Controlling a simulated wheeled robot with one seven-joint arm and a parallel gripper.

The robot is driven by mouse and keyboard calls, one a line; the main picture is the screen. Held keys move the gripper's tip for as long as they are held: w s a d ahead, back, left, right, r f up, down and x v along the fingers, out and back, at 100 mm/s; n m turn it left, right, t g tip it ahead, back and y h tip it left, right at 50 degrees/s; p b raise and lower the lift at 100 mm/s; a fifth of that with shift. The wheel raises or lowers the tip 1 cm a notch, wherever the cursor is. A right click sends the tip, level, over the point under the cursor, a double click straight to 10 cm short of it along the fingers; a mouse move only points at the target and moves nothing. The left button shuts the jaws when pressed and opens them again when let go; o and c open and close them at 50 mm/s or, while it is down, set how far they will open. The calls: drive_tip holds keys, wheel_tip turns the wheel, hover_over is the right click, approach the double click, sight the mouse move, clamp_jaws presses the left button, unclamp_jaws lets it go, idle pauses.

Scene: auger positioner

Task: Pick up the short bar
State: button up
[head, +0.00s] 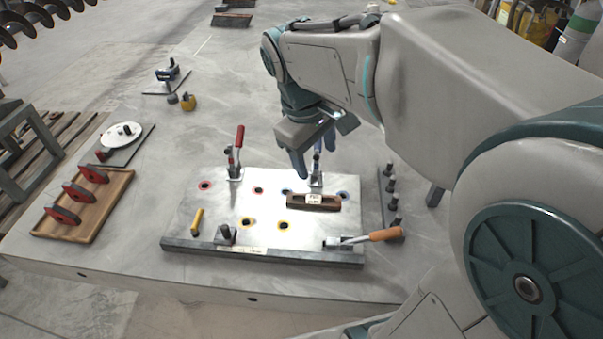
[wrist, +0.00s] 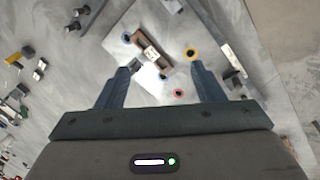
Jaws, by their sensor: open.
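The bar also shows in the wrist view (wrist: 152,50), lying slanted just beyond the fingertips. My gripper (head: 312,160) is open and empty, above the back right part of the plate and a little behind the bar. The bar is apart from both fingers.
Clamps with a red handle (head: 239,138) and an orange handle (head: 384,234) stand on the plate, among colour-ringed holes. Several dark pegs (head: 391,202) stand at the right. A wooden tray (head: 115,192) with red-marked parts lies left. The table between tray and plate is clear.

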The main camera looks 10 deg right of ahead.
drive_tip(key=w+a+f+n+g+h+b, duration=0.2)
drive_tip(key=w+a+f+n+b, duration=0.2)
drive_tip(key=w+f+n+b, duration=0.55)
drive_tip(key=m+b, duration=0.2)
drive_tip(key=b, duration=0.2)
approach(313, 199)
wheel_tip(313, 199, down, 3)
drive_tip(key=shift+f, duration=0.1)
drive_tip(key=x, duration=0.2)
drive_tip(key=d+b+x, duration=0.1)
drive_tip(key=x, duration=0.2)
drive_tip(key=shift+s, duration=0.1)
drive_tip(key=shift+r, duration=0.3)
clamp_jaws()
